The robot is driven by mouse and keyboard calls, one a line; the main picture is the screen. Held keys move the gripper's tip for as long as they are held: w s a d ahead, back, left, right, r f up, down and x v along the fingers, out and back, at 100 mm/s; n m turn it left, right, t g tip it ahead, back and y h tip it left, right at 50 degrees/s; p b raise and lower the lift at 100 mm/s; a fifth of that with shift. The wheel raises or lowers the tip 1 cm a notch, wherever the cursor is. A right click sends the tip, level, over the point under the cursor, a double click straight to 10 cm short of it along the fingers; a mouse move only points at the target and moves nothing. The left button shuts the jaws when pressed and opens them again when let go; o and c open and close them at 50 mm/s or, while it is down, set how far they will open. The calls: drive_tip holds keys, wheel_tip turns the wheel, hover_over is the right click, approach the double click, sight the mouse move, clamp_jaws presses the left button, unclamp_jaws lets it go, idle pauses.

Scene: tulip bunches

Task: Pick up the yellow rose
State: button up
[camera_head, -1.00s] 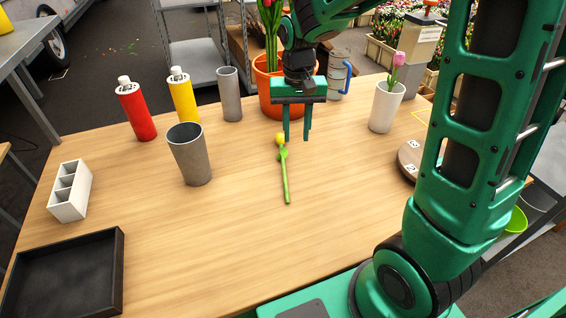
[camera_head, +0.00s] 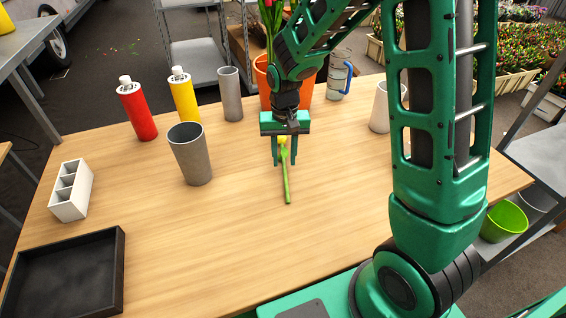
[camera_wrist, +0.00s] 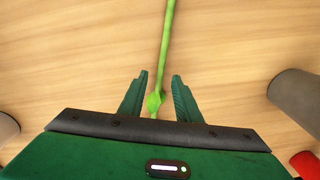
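The yellow rose (camera_head: 285,176) lies on the wooden table with its green stem toward me and its small yellow head at the far end, partly hidden by my gripper. My gripper (camera_head: 285,164) points down over the head end, one finger on each side of the flower. In the wrist view my gripper (camera_wrist: 160,75) is open, with the green stem (camera_wrist: 166,40) running between the fingers and a leaf (camera_wrist: 154,102) close to the left finger. The fingers look apart from the stem. The yellow head is hidden in the wrist view.
A grey cup (camera_head: 190,155) stands left of the rose. Behind are a red bottle (camera_head: 137,110), a yellow bottle (camera_head: 184,97), a grey cylinder (camera_head: 230,95) and an orange pot (camera_head: 262,88). A white vase (camera_head: 381,108) is partly hidden by my arm.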

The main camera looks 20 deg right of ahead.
drive_tip(key=shift+f, duration=0.95)
clamp_jaws()
drive_tip(key=shift+r, duration=0.1)
